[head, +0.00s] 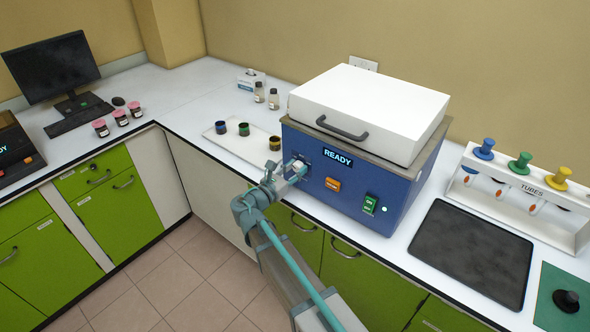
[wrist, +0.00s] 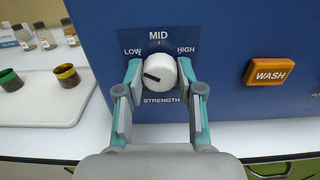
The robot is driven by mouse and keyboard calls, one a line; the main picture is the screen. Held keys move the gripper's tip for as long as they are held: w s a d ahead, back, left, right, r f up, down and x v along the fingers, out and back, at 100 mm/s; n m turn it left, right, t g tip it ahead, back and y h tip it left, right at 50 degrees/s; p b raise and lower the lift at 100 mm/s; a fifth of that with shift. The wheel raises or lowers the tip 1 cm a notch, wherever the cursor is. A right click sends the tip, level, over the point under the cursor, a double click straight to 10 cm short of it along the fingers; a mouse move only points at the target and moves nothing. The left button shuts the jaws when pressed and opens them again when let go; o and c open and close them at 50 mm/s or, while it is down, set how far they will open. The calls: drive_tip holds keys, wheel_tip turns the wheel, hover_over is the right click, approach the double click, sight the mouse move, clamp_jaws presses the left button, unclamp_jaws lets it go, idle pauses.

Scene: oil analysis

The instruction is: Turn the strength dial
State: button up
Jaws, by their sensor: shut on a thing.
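The strength dial (wrist: 160,73) is a white round knob on the blue machine's (head: 340,180) front panel. Labels LOW, MID and HIGH stand around it, with STRENGTH below. Its dark pointer mark lies toward the left and slightly up, on the LOW side. My gripper (wrist: 160,80) has one teal finger on each side of the dial and is shut on it. In the head view my gripper (head: 293,170) is at the left part of the machine's front, and the dial is mostly hidden there.
An orange WASH button (wrist: 269,72) is right of the dial. A green switch (head: 370,204) is farther right. A white tray (head: 222,142) with several small jars stands left of the machine. A dark mat (head: 473,252) lies to its right.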

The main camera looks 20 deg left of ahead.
drive_tip(key=shift+f+b, duration=0.1)
drive_tip(key=shift+b, duration=0.25)
drive_tip(key=shift+c, duration=0.5)
drive_tip(key=shift+m+b, duration=0.3)
drive_tip(key=m+b, duration=0.1)
drive_tip(key=b, duration=0.1)
drive_tip(key=m+b, duration=0.1)
drive_tip(key=b, duration=0.1)
drive_tip(key=shift+f+m, duration=0.25)
drive_tip(key=shift+m, duration=0.15)
drive_tip(key=m+b, duration=0.4)
drive_tip(key=b, duration=0.2)
drive_tip(key=shift+m, duration=0.3)
drive_tip(key=m+b, duration=0.3)
drive_tip(key=b, duration=0.1)
drive_tip(key=shift+m+b, duration=0.3)
drive_tip(key=shift+b, duration=0.05)
drive_tip(key=m+b, duration=0.6)
drive_tip(key=b, duration=0.1)
drive_tip(key=shift+b, duration=0.35)
drive_tip(key=m+b, duration=0.4)
drive_tip(key=shift+r+b, duration=0.15)
drive_tip(key=shift+b, duration=0.2)
drive_tip(key=shift+r+m+b, duration=0.15)
drive_tip(key=shift+m+b, duration=0.75)
drive_tip(key=shift+m, duration=0.3)
